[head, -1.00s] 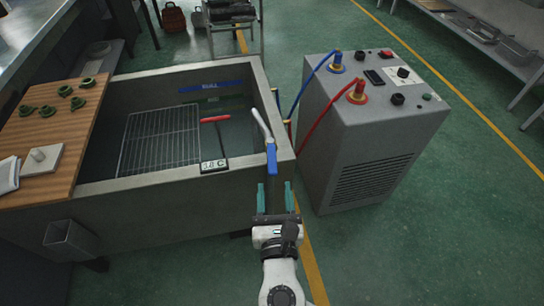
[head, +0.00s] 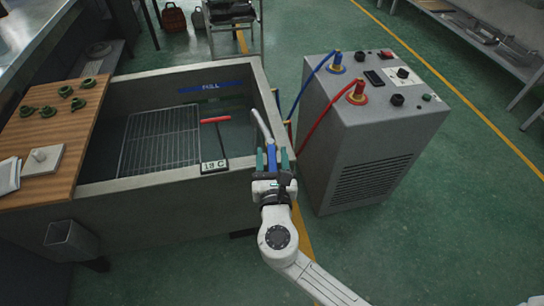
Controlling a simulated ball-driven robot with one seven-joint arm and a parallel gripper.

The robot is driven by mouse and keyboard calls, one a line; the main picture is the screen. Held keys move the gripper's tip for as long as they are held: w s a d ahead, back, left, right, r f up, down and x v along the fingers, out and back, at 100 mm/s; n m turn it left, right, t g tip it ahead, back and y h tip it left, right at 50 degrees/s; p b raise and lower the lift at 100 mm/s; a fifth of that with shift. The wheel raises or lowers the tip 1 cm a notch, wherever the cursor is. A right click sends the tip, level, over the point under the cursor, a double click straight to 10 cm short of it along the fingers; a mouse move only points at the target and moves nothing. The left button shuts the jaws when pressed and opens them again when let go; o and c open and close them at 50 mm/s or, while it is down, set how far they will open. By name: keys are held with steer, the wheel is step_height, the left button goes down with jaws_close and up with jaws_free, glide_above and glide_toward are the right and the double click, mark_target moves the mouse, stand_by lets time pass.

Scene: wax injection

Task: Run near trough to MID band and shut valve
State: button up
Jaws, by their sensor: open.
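The grey trough (head: 262,90) holds dark water and a wire rack (head: 160,140). On its inner back wall a blue band (head: 210,87) reads "FULL", with a dim green strip (head: 215,101) below it. Which band the water touches I cannot tell. A pale spout (head: 260,122) leans over the right rim, and the blue valve lever (head: 272,154) points toward me from it. My gripper (head: 271,158) is open, with its teal fingers on either side of the lever. Whether they touch it I cannot tell.
A red-handled tool (head: 214,120) and an "18 C" display (head: 213,166) are at the trough. A wooden board (head: 62,125) with green pieces lies left. A grey chiller (head: 370,160) with red and blue hoses stands close right.

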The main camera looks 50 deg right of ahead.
steer(key=shift+c, duration=0.5)
jaws_close()
